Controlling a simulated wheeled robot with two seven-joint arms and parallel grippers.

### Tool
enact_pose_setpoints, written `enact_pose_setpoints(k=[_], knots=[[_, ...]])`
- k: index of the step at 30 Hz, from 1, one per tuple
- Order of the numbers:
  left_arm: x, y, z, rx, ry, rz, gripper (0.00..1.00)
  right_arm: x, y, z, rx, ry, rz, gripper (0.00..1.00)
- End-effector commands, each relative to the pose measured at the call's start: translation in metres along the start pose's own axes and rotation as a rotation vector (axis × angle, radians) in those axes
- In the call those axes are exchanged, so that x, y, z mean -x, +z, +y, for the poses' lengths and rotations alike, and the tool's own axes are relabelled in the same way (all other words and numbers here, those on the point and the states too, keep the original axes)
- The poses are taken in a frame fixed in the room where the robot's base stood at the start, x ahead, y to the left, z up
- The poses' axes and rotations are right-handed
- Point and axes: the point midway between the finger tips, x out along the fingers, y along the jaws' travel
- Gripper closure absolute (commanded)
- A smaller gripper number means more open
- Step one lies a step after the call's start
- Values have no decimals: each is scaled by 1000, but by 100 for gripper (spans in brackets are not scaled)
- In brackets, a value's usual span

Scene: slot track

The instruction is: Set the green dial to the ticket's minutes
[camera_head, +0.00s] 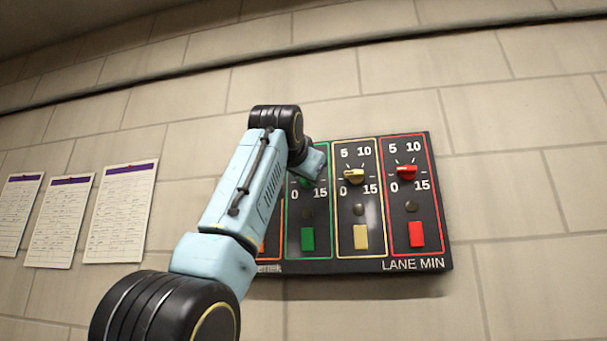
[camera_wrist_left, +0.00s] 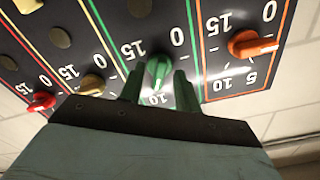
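The green dial (camera_head: 304,182) is mostly hidden behind my left arm in the head view. In the left wrist view the green dial (camera_wrist_left: 159,70) shows clearly, and that picture is upside down. Its light-marked end points roughly toward the 10. My left gripper (camera_wrist_left: 159,80) is open, one finger on each side of the dial, with gaps visible. Three paper tickets (camera_head: 122,212), (camera_head: 59,222), (camera_head: 18,214) with purple headers hang on the wall at the left; their writing is too small to read. My right gripper is not in view.
The dark panel (camera_head: 379,252), marked LANE MIN, also bears a yellow dial (camera_head: 353,177), a red dial (camera_head: 407,172) and an orange dial (camera_wrist_left: 252,44). Coloured squares, including a green one (camera_head: 308,239), sit below. The wall right of the panel is clear.

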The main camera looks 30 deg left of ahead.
Motion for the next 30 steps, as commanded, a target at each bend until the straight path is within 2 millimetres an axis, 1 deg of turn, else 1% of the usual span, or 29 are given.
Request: enact_pose_setpoints(k=[8, 11, 14, 16, 22, 24, 27, 30], knots=[[1, 0, 0, 0, 0, 1, 67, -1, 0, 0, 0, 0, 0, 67], [7, 0, 1, 1, -1, 2, 67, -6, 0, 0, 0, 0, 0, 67], [20, 1, 1, 1, -1, 5, 67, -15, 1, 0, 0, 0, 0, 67], [32, 3, 2, 0, -1, 5, 67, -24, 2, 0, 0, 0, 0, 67], [79, 3, 2, 0, -2, 5, 67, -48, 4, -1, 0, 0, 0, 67], [94, 2, 2, 0, -2, 5, 67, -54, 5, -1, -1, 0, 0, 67], [112, 2, 2, 0, -1, 3, 67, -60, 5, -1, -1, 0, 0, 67], [124, 1, 1, 0, 0, 2, 67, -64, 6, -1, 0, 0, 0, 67]])
